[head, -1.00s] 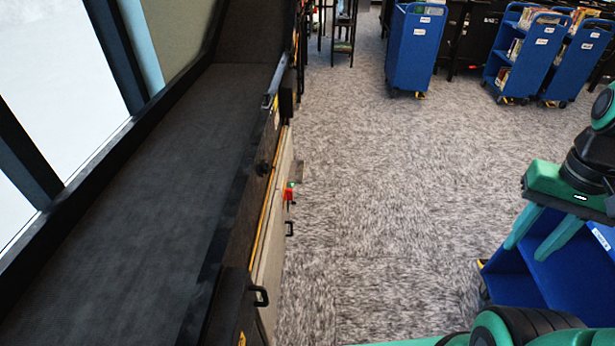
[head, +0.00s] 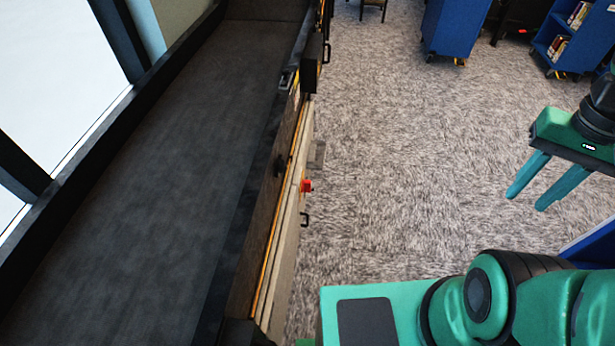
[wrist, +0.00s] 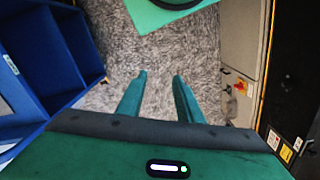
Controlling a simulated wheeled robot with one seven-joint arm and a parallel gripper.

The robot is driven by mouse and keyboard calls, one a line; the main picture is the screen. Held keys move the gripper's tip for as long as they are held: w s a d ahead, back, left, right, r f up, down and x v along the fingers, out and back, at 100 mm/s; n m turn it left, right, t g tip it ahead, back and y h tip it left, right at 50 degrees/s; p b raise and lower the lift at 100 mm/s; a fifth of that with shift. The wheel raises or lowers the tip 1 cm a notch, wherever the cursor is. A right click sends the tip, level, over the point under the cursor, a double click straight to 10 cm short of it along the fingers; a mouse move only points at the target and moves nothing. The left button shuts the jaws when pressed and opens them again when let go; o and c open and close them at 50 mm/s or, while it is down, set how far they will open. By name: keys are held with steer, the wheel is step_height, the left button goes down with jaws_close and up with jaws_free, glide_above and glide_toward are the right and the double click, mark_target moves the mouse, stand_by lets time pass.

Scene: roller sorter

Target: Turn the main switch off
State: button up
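The main switch (head: 307,186) is a small red knob on the beige side panel of the roller sorter (head: 291,225), left of centre in the head view. It also shows in the wrist view as a red and yellow spot (wrist: 241,89) at the right. Its dial position is too small to read. My gripper (head: 527,199) is at the right of the head view, over the carpet, well apart from the switch. Its two green fingers are spread with nothing between them, as the wrist view (wrist: 159,75) also shows.
A blue cart (head: 454,28) stands at the back, and another blue cart (wrist: 40,60) is close at the left of the wrist view. Carpet (head: 400,190) between sorter and gripper is clear, apart from my green base.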

steer(key=shift+w+a, duration=0.15)
steer(key=w+f+m+h, duration=0.2)
steer(key=w+f, duration=0.1)
steer(key=w, duration=1.2)
steer(key=w+a+f+m, duration=0.1)
steer(key=w+a+f, duration=0.1)
steer(key=w+f, duration=0.4)
steer(key=w+a+f+m, duration=0.2)
steer(key=w+a+f, duration=0.15)
steer(key=w, duration=0.45)
steer(key=m+t+y, duration=0.1)
steer(key=m+y, duration=0.5)
steer(key=m, duration=0.3)
glide_toward(307, 186)
steer(key=x, duration=0.5)
steer(key=w+x, duration=0.1)
steer(key=x, duration=0.1)
steer(key=shift+d+f, duration=0.2)
steer(key=shift+f, duration=0.2)
steer(key=shift+c, duration=0.6)
jaws_close()
